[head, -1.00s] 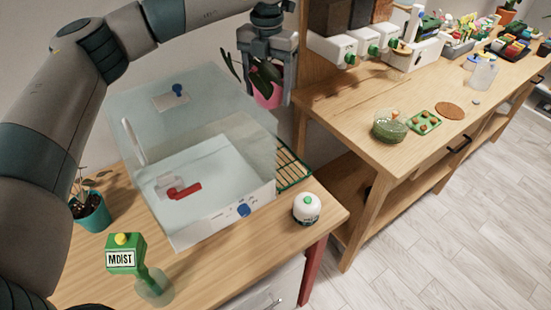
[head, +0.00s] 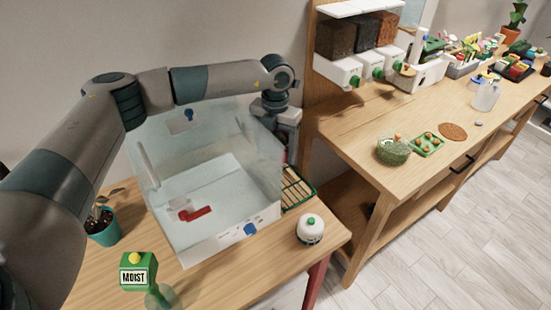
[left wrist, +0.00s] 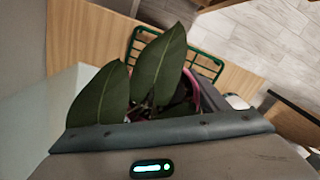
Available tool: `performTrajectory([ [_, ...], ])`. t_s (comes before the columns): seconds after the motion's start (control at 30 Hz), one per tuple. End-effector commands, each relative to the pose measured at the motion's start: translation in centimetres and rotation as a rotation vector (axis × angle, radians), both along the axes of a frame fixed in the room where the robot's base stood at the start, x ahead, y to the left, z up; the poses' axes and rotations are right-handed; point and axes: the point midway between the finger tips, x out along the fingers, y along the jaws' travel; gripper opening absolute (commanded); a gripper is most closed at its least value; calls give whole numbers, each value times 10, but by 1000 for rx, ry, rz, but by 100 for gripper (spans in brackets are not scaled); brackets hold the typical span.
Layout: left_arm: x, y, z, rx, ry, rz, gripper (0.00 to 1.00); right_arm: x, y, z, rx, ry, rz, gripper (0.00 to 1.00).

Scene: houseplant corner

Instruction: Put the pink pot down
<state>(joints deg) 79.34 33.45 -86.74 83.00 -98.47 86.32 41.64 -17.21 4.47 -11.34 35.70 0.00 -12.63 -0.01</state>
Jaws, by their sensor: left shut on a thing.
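My left gripper (head: 284,120) is at the back right of the clear tank, low behind its wall. It is shut on the pink pot. In the left wrist view the pot's pink rim (left wrist: 193,90) shows just past the gripper body, with large dark green leaves (left wrist: 158,66) rising from it. In the head view the pot is hidden behind the tank and gripper. A green wire rack (head: 298,188) lies on the table right of the tank. It also shows in the left wrist view (left wrist: 207,63), beyond the leaves. I cannot tell whether the pot touches anything.
The clear tank (head: 205,250) fills much of the wooden table. A wooden bench (head: 345,135) with dispensers stands at the right.

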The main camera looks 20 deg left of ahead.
Motion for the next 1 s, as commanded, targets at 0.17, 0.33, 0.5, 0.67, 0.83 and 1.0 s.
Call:
performTrajectory([
  [0.17,0,0,-10,0,-1,-1,37,2,-1,4,-1,-2,1,31],
  [0.33,1,0,-10,0,-1,0,37,1,-2,3,-2,-1,2,31],
  [0.5,0,0,-12,0,0,0,37,0,-3,4,-2,1,3,31],
  [0.67,0,0,-27,0,2,1,37,0,-3,11,-3,2,4,31],
  [0.83,0,0,-48,0,1,1,37,-1,-3,18,-3,2,4,31],
  [1.0,0,0,-55,0,-1,0,37,-1,-2,18,-3,2,4,31],
])
